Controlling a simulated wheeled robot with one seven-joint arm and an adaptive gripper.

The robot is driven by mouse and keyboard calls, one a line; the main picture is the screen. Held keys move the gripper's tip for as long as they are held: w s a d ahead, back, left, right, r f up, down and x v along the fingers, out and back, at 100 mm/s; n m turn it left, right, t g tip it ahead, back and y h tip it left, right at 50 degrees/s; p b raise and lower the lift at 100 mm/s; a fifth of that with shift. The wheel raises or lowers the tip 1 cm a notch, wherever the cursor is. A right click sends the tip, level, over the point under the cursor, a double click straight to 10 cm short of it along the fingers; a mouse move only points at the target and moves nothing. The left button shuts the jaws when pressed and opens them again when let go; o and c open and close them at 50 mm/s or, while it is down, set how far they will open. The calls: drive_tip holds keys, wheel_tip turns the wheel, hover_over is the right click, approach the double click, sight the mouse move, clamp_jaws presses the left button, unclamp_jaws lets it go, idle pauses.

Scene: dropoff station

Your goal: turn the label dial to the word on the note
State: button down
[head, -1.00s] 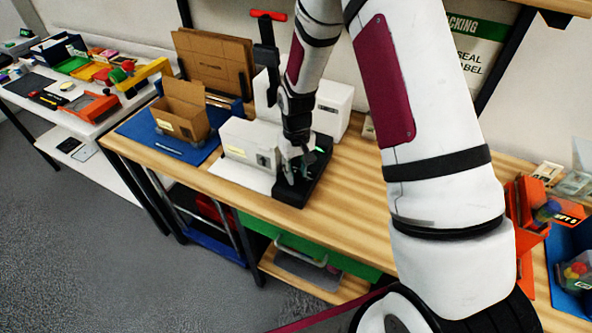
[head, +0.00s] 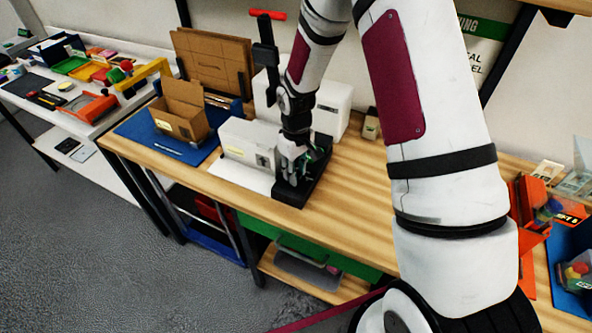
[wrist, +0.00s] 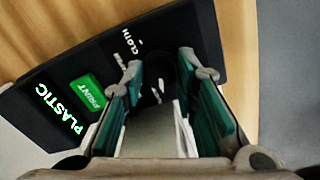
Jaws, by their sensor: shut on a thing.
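The black label device (head: 291,197) lies on the wooden bench; it also fills the upper part of the wrist view (wrist: 205,20). It bears the large word PLASTIC (wrist: 60,108), a green PRINT button (wrist: 88,92) and the small word CLOTH (wrist: 132,41). The dark dial (wrist: 156,88) is mostly hidden between my fingers. My gripper (wrist: 159,75) points down over the device, its green-padded fingers on either side of the dial and shut on it. It also shows in the head view (head: 291,165). I cannot read any note.
A white box (head: 247,145) stands just left of the device. An open cardboard carton (head: 181,112) sits on a blue mat behind it to the left. A larger white box (head: 332,108) stands behind my gripper. The bench (head: 350,190) to the right of the device is clear.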

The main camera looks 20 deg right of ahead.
drive_tip(key=c, duration=1.2)
unclamp_jaws()
drive_tip(key=shift+c, duration=0.2)
wheel_tip(320, 180, up, 12)
